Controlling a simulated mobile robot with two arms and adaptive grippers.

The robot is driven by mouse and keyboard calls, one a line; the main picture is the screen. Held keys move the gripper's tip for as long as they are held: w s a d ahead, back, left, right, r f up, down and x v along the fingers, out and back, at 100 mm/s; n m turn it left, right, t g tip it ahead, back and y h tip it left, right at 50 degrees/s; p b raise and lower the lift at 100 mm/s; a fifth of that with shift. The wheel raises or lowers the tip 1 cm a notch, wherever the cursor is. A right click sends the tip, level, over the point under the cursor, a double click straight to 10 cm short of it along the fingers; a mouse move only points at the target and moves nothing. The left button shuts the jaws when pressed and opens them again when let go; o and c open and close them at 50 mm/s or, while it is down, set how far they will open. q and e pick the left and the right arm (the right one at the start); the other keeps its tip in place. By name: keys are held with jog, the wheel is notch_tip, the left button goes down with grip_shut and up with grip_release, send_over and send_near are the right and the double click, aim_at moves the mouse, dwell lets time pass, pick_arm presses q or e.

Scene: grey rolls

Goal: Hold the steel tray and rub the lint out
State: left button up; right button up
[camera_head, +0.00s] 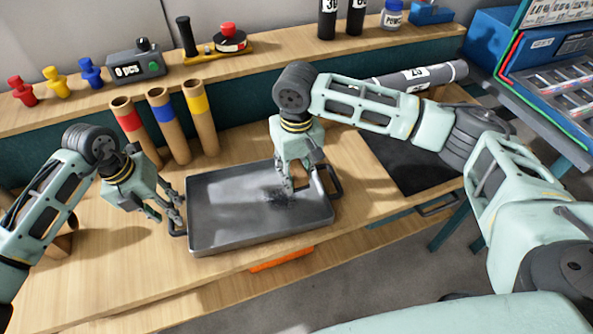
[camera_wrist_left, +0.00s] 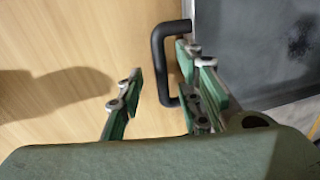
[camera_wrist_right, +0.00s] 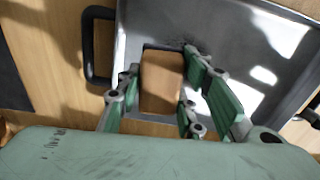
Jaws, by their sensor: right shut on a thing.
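The steel tray (camera_head: 225,215) lies on the wooden bench with a black handle at each end. A dark smudge of lint (camera_head: 278,198) is on its floor, right of the middle; it also shows in the left wrist view (camera_wrist_left: 300,40). My left gripper (camera_head: 168,207) is open at the tray's left handle. In the left wrist view that handle (camera_wrist_left: 158,62) lies between the spread fingers, with a gap on the left. My right gripper (camera_head: 300,186) is over the tray's right part, shut on a brown block (camera_wrist_right: 162,80). Dark lint shows beyond the block in the right wrist view.
Three cardboard tubes with red, blue and yellow bands (camera_head: 163,125) stand behind the tray. A back shelf (camera_head: 75,115) holds coloured pegs, a counter box (camera_head: 137,67) and bottles. A black mat (camera_head: 410,160) lies to the right. An orange strip (camera_head: 283,259) is at the front edge.

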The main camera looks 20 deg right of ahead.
pick_arm(q)
jog(key=shift+d+f, duration=0.2)
jog(key=shift+f, duration=0.6)
jog(key=shift+c, duration=0.6)
grip_shut()
